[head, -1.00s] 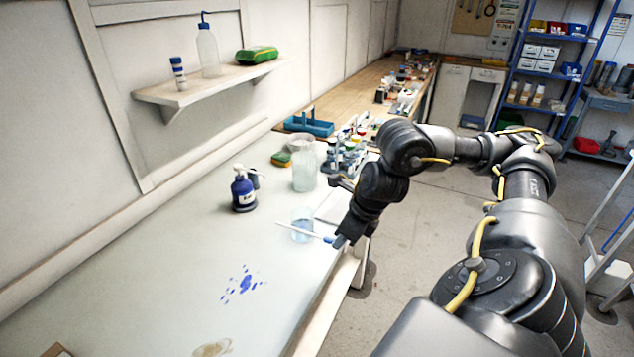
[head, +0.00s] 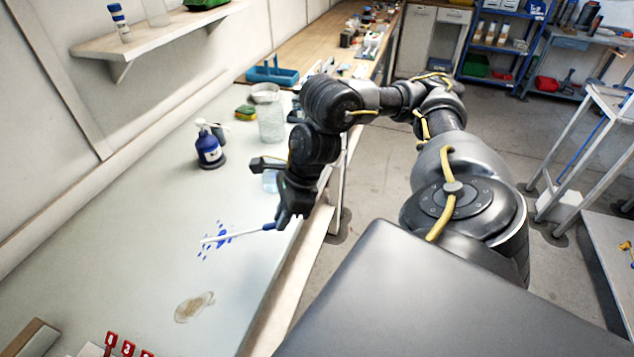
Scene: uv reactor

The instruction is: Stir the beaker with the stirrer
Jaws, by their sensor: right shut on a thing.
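My right gripper (head: 279,222) is shut on the blue handle of the stirrer. The stirrer (head: 233,237) is a thin white rod, held nearly level with its tip pointing left, across the blue spots in the picture. The beaker (head: 269,184) is small and clear with bluish contents. It stands on the bench behind my right gripper, which hides part of it. The stirrer is outside the beaker, on the near side of it. My left gripper is out of view.
A blue pump bottle (head: 209,150) and a large clear jar (head: 271,121) stand beyond the beaker. Blue spots (head: 222,238) and a brownish stain (head: 194,307) mark the bench. Red numbered tags (head: 127,348) are at the near edge. The bench's left side is clear.

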